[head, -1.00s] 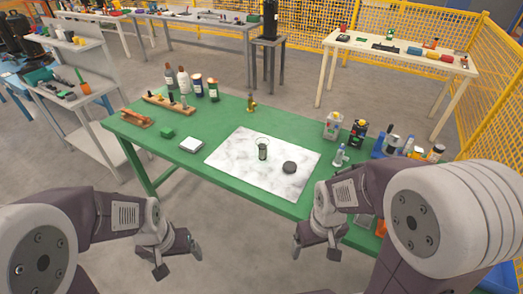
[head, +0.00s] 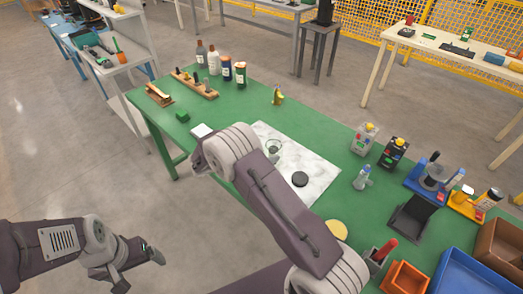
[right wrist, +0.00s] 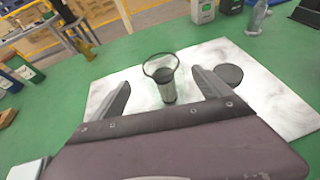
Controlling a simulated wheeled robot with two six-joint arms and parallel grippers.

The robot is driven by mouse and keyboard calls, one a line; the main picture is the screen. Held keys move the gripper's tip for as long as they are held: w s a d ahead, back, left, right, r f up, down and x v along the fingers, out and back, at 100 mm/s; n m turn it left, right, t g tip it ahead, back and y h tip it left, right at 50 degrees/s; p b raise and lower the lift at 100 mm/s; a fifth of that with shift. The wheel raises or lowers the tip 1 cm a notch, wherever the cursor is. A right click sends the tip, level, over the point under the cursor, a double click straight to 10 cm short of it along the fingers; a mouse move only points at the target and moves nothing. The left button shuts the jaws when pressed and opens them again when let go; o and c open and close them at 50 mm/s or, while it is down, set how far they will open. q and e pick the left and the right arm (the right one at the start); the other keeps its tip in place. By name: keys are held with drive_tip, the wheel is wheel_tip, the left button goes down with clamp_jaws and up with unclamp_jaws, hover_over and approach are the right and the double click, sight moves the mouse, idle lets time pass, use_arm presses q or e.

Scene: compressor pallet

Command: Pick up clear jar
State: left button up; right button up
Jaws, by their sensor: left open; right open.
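The clear jar (right wrist: 166,88) stands upright on a white marbled mat in the right wrist view, with a round rim and something dark visible in or through it. In the head view the jar (head: 273,147) is partly hidden behind my right arm. My right gripper (right wrist: 160,78) is open, its two fingers on either side of the jar in the picture, with the jar apparently beyond the fingertips and not held. In the head view the right gripper is hidden by its arm. My left gripper (head: 139,270) is open and empty, low at the left over the floor.
A black disc (head: 300,179) lies on the mat (head: 322,170) right of the jar. The green table (head: 300,112) also holds bottles (head: 213,62) at the back left, and bins, small devices and an orange box (head: 405,278) at the right.

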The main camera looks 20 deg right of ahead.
drive_tip(key=shift+s+a+f, duration=0.3)
drive_tip(key=shift+a+f, duration=0.15)
drive_tip(key=shift+a, duration=0.1)
drive_tip(key=shift+s+a+r, duration=0.1)
drive_tip(key=shift+a+r, duration=0.1)
drive_tip(key=x, duration=0.9)
drive_tip(key=shift+d+f+p, duration=0.25)
drive_tip(key=shift+d+p, duration=0.1)
drive_tip(key=shift+a, duration=0.1)
drive_tip(key=c, duration=1.6)
drive_tip(key=shift+r, duration=0.15)
